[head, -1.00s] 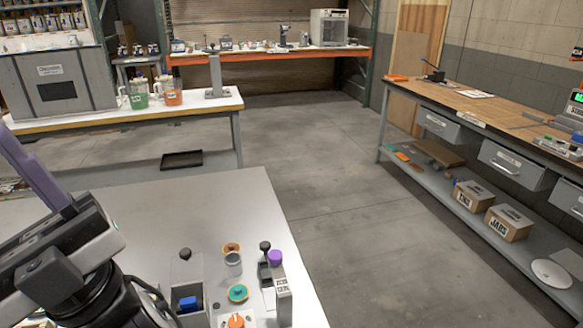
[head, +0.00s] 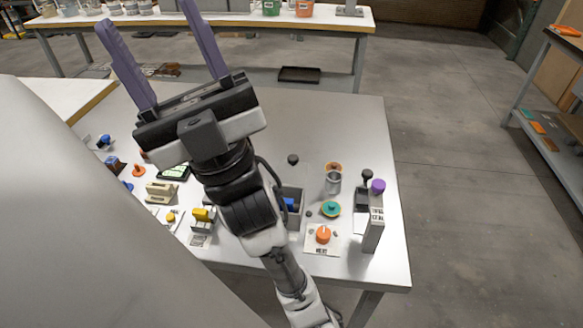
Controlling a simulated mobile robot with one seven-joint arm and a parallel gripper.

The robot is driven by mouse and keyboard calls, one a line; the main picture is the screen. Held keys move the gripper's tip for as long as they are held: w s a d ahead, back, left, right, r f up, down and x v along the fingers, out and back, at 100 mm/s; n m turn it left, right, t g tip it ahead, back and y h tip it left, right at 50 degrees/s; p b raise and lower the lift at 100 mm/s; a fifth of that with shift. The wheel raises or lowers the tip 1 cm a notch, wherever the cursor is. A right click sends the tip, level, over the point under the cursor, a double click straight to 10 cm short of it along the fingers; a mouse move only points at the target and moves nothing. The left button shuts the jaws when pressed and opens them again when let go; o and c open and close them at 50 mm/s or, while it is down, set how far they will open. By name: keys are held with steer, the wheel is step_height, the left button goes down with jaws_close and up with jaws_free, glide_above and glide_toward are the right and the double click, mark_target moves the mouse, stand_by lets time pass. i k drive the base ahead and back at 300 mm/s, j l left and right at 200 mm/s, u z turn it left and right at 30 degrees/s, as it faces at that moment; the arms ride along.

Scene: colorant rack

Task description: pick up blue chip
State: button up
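My gripper (head: 146,14) is raised over the grey-white table (head: 340,118), its two long purple fingers spread apart with nothing between them. A small blue piece (head: 289,203) lies in a grey open box (head: 298,218), right of my arm and partly hidden by it. It may be the blue chip; its shape is too small to tell. Other small blue things stand at the table's left, one near the far edge (head: 104,141) and a dark blue one (head: 112,161). My fingers point away from all of these.
Right of the box are an orange knob (head: 323,234), a teal-topped disc (head: 330,209), a metal cup (head: 333,183) and a purple-knobbed stand (head: 377,187). A yellow piece (head: 202,215) stands left of my arm. The table's far right is clear.

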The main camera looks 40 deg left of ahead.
mark_target(290, 202)
steer(key=i+j+u, duration=0.1)
steer(key=u, duration=1.9)
steer(key=z, duration=0.95)
steer(key=k+l+u, duration=0.1)
steer(key=l+u, duration=0.1)
steer(key=l, duration=0.25)
steer(key=k+l+u, duration=0.1)
steer(key=l, duration=0.25)
steer(key=k+l+u, duration=0.1)
steer(key=l, duration=0.25)
